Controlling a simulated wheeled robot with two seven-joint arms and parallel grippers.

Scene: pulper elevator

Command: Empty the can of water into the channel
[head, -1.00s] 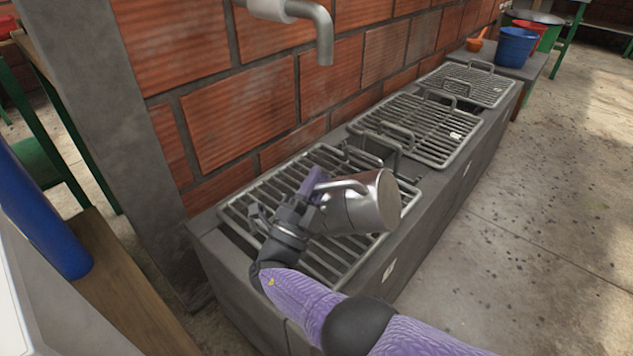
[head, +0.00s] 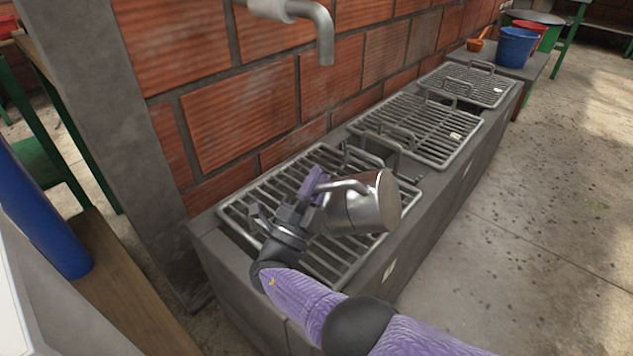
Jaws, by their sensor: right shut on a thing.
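The metal can (head: 365,205) is a silver cylinder with a handle on its left side. It is tilted well over, with one round end facing right. My right gripper (head: 318,190) is shut on the can's handle and holds it above the nearest grate. The channel (head: 228,262) is a long grey trough along the brick wall, covered by metal grates, the nearest grate (head: 262,212) lying under the can. I cannot make out any water in or coming from the can. My left gripper is not in view.
A pipe spout (head: 324,45) hangs from the wall above the channel. Two more grates (head: 425,128) (head: 468,84) lie farther along. A blue bucket (head: 516,47), a red bucket and an orange scoop (head: 478,42) stand at the far end. The floor to the right is clear.

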